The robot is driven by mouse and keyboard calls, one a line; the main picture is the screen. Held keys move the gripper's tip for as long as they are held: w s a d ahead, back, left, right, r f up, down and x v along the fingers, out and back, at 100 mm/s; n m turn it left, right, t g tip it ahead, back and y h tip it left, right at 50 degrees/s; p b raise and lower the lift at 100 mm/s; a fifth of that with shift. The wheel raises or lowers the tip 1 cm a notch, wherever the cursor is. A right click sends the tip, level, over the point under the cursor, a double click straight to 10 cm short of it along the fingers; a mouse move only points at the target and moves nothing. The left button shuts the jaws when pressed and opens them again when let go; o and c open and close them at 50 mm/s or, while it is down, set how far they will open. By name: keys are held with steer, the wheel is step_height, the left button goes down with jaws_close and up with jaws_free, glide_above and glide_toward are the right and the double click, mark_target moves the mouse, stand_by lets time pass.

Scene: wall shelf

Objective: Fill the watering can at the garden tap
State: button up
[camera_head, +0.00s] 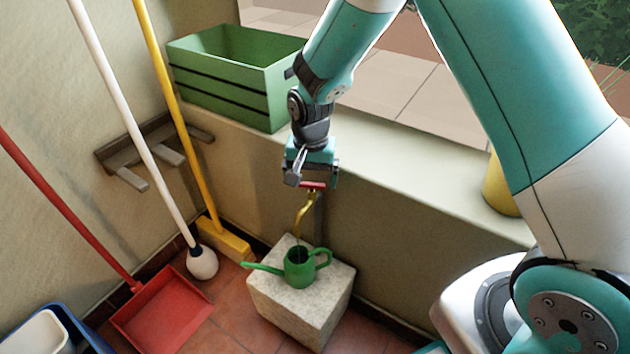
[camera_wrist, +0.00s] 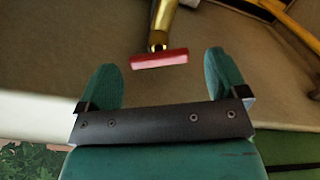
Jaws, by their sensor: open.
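The green watering can (camera_head: 299,268) stands upright on a pale stone block (camera_head: 325,305), its spout pointing left and its handle to the right. The brass garden tap (camera_head: 302,213) comes out of the low wall, its mouth above the can's opening. I cannot tell whether water is running or what is inside the can. My gripper (camera_head: 309,180) is open, right at the tap's red handle (camera_head: 313,185). In the wrist view the red handle (camera_wrist: 159,60) lies between the two teal fingers, with a gap on each side. The brass body (camera_wrist: 162,22) shows beyond it.
A green crate (camera_head: 230,85) stands on the wall ledge (camera_head: 400,155). Left are a red dustpan (camera_head: 165,312), a yellow broom (camera_head: 225,240), a white-handled brush (camera_head: 202,262) and a wall rack (camera_head: 135,160). A yellow pot (camera_head: 497,188) is partly behind my arm.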

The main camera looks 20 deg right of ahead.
steer(key=shift+f, duration=0.45)
steer(key=c, duration=0.9)
steer(key=shift+r+m+p, duration=0.3)
steer(key=shift+m+p, duration=0.4)
steer(key=shift+p, duration=0.3)
steer(key=shift+c, duration=0.2)
steer(key=shift+m+p, duration=0.6)
steer(key=shift+f+m+p, duration=0.3)
steer(key=shift+m+p, duration=0.3)
steer(key=shift+m, duration=0.7)
steer(key=o, duration=0.9)
steer(key=shift+c, duration=0.2)
steer(key=shift+o, duration=0.4)
